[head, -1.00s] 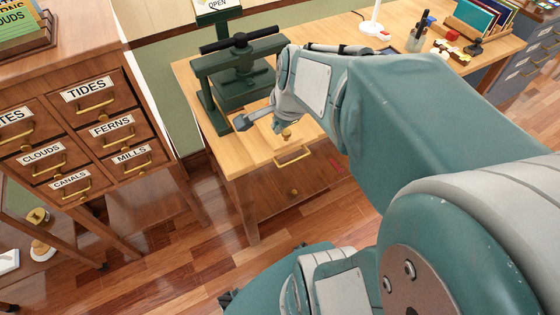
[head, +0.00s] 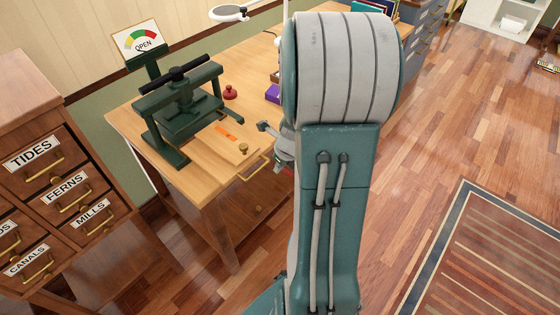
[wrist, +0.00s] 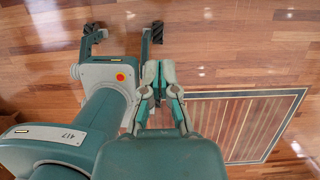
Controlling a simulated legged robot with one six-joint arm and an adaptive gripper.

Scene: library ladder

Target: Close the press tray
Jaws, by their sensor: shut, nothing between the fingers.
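The press tray (head: 225,142) is a light wooden slab with a brass knob (head: 243,149) at its front. It sticks out from the dark green press (head: 183,112) towards the desk's front edge, with an orange strip (head: 226,132) lying on it. A dial sign (head: 140,42) behind the press reads OPEN. My gripper shows partly in the head view, just right of the tray and knob, apparently apart from them; my arm hides some of it. In the wrist view my gripper (wrist: 160,72) has its fingers together and empty, with floor behind them.
The desk (head: 180,180) has a drawer handle (head: 254,168) just below the tray. A red stamp-like object (head: 230,92) and a purple box (head: 272,94) stand behind. A labelled drawer cabinet (head: 60,190) is at the left. The floor at right is open, with a striped rug (head: 490,250).

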